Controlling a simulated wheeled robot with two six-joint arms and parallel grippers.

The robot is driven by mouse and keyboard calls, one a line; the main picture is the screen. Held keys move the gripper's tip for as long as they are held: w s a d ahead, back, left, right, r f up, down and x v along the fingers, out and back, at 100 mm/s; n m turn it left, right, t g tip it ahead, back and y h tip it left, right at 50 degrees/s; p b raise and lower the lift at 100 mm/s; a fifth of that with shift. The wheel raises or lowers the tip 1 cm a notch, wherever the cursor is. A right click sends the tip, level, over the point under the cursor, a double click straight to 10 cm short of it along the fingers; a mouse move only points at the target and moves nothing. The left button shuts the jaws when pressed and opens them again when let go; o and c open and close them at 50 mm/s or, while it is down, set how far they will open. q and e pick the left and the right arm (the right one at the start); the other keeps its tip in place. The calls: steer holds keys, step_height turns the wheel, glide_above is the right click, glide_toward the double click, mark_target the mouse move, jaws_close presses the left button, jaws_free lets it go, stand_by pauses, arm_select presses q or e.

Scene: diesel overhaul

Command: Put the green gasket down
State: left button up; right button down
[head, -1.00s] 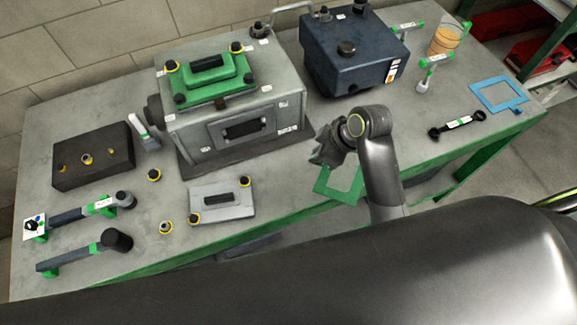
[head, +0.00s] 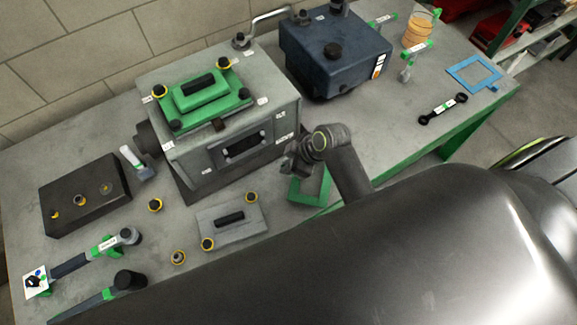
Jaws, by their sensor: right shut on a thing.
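The green gasket (head: 325,186) is a flat, open square frame near the table's front edge, to the right of the grey engine block (head: 240,148). My right gripper (head: 293,166) is shut on its far left part, and the fingers and wrist hide some of it. I cannot tell whether the gasket touches the table top or hangs just above it. My left gripper is not in view.
A grey cover plate (head: 232,232) with a black handle lies left of the gasket. A dark blue tank (head: 333,60) stands behind. A black wrench (head: 443,109) and a blue gasket (head: 475,88) lie right. Bare table (head: 375,125) lies between.

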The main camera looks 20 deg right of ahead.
step_height(320, 180, down, 2)
steer(key=shift+f, duration=0.1)
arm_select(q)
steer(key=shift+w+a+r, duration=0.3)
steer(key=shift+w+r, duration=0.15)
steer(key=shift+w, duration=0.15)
arm_select(e)
steer(key=shift+f, duration=0.35)
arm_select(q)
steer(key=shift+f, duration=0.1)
arm_select(e)
steer(key=c, duration=1.4)
jaws_free()
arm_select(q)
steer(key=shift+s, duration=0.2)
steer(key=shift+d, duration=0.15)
arm_select(e)
steer(key=shift+s+d+r, duration=0.15)
steer(key=shift+d+r, duration=0.15)
steer(key=shift+r, duration=0.2)
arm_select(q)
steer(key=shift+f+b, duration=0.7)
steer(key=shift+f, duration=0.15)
arm_select(e)
steer(key=v, duration=1.1)
steer(key=shift+a, duration=0.1)
